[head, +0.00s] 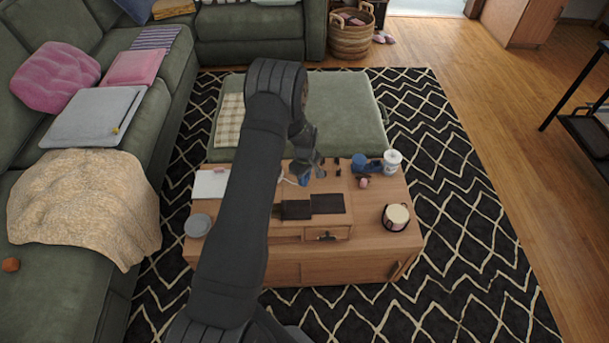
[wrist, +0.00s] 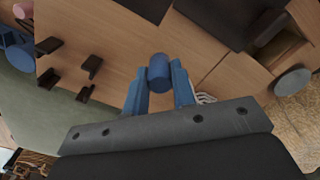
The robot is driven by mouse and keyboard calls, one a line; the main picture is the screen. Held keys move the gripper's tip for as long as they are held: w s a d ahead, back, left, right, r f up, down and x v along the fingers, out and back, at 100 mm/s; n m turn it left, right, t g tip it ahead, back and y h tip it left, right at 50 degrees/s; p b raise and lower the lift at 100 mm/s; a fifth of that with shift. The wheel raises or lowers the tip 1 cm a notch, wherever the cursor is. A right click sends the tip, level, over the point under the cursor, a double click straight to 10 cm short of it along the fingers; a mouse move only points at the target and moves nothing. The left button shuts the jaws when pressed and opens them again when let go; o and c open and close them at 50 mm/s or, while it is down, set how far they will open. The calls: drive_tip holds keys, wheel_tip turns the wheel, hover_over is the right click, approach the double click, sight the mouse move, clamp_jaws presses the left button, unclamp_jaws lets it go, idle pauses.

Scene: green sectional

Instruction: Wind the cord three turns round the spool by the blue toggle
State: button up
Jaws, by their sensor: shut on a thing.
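My gripper (wrist: 158,88) has its two blue fingers around a short blue cylinder, seemingly the blue toggle (wrist: 159,72), close above the wooden table. In the head view my gripper (head: 304,177) is over the back middle of the table, partly hidden by my arm. A few white strands, seemingly the cord (wrist: 205,98), show beside the right finger in the wrist view. Most of the cord is hidden.
Several small black upright pieces (wrist: 85,93) stand near the second cylinder. A blue tape dispenser (head: 362,163) and white tub (head: 392,160) are at the table's back right.

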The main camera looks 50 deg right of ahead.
drive_tip(key=shift+f, duration=0.9)
drive_tip(key=o, duration=1)
drive_tip(key=shift+o, duration=0.2)
drive_tip(key=shift+r, duration=0.1)
wheel_tip(320, 180, up, 17)
drive_tip(key=shift+r, duration=0.15)
